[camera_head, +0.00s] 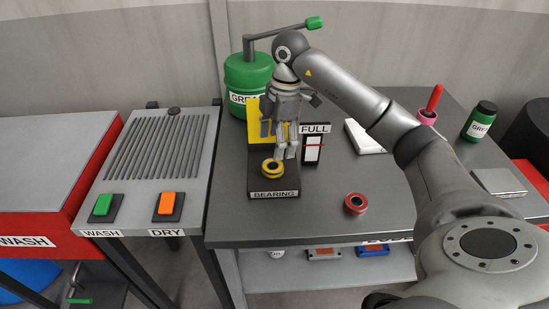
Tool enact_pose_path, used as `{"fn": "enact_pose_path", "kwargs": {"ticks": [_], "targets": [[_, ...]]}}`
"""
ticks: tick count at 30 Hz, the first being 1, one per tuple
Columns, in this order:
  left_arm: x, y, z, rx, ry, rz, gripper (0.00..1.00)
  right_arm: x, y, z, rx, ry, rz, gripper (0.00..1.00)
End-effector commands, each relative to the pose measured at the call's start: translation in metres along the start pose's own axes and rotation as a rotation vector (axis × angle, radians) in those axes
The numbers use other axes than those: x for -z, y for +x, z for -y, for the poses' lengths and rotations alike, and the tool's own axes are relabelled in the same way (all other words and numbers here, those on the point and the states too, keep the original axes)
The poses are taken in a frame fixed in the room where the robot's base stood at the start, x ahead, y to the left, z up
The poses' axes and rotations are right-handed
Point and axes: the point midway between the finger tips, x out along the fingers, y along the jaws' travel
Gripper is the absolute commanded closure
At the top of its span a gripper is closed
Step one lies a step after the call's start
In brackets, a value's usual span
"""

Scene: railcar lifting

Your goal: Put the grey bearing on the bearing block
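The bearing block (262,158) is a dark stand with a yellow back plate (254,118) and a "BEARING" label, on the grey table. A yellow ring (272,168) with a dark centre sits on its base. A red ring (355,204) with a grey centre lies on the table to the right. I cannot make out a separate grey bearing. My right gripper (285,153) points down over the block, its fingertips just above and to the right of the yellow ring. Its fingers look close together; whether they hold anything is unclear. My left gripper is not in view.
A green grease container (248,78) with a lever stands behind the block. A "FULL" gauge (313,147) stands close to its right. The front of the table is mostly clear.

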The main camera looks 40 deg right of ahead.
Motion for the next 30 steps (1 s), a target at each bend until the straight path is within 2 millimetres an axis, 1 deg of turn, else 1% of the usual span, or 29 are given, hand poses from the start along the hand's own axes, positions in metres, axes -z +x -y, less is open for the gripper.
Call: {"fn": "enact_pose_path", "kwargs": {"ticks": [1,4,9,13,30], "targets": [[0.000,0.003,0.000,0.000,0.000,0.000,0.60,0.000,-0.010,-0.001,-0.004,0.000,-0.001,0.29],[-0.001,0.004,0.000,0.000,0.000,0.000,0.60,0.000,-0.027,-0.001,-0.003,0.001,-0.001,0.29],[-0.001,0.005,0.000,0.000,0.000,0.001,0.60,0.000,-0.041,0.000,0.000,0.002,0.000,0.29],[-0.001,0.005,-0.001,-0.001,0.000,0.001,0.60,0.000,-0.044,0.000,0.001,0.001,0.000,0.29],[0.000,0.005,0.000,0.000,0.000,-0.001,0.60,0.000,-0.044,0.000,0.001,0.001,0.000,0.29]]}}
